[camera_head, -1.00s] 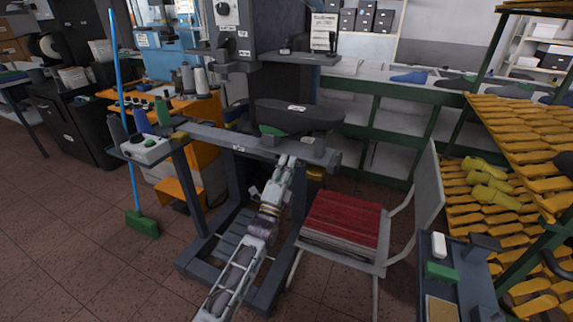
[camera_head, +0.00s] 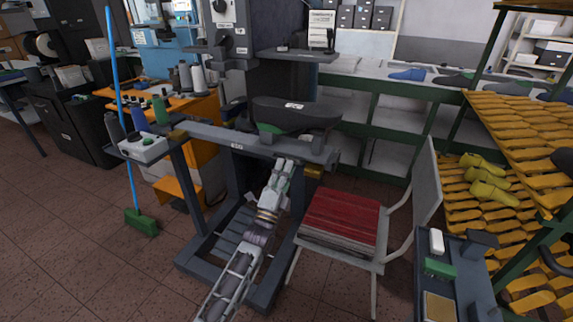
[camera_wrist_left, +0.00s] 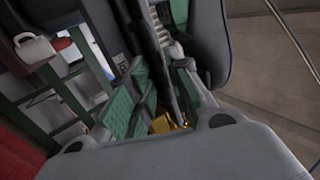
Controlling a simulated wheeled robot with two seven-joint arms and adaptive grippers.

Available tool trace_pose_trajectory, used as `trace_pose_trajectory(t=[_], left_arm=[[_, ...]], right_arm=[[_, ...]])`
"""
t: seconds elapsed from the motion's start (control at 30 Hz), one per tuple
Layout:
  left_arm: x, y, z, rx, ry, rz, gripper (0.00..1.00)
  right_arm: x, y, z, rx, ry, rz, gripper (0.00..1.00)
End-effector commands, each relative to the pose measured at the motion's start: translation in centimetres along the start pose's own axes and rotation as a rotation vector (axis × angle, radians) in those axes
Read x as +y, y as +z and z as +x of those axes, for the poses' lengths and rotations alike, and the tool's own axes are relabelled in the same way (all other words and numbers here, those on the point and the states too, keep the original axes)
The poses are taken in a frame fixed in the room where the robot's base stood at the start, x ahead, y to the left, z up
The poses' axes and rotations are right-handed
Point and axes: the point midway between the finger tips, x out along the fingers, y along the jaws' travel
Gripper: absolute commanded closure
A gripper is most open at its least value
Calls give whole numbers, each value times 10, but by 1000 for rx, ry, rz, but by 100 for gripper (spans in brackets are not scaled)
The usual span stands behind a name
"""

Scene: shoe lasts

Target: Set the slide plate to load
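A dark, rounded plate with a white label (camera_head: 297,114), which looks like the slide plate, sits on a green base on the grey beam (camera_head: 215,139) of the machine. My left gripper (camera_head: 285,164) is at the front edge of the beam, below and just in front of the plate. In the left wrist view, green-padded fingers (camera_wrist_left: 158,98) stand on either side of a narrow dark edge. I cannot tell whether they touch it. My right gripper is not in view.
A chair with a red, layered stack (camera_head: 342,220) stands right of the machine. A tool tray (camera_head: 458,275) is at lower right, beside a rack of yellow lasts (camera_head: 490,180). A control box (camera_head: 143,147) is on the beam's left end. A green broom (camera_head: 141,222) stands left.

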Motion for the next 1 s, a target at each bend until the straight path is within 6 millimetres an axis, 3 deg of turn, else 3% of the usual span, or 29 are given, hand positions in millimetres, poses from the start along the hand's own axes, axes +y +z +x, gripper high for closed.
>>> trace_pose_trajectory(t=[0.7, 1.0], left_arm=[[0, -2, -73, 2, -1, 1, 81], [-1, -2, -91, 3, -3, 1, 81]], right_arm=[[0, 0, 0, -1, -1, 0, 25], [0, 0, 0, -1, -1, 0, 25]])
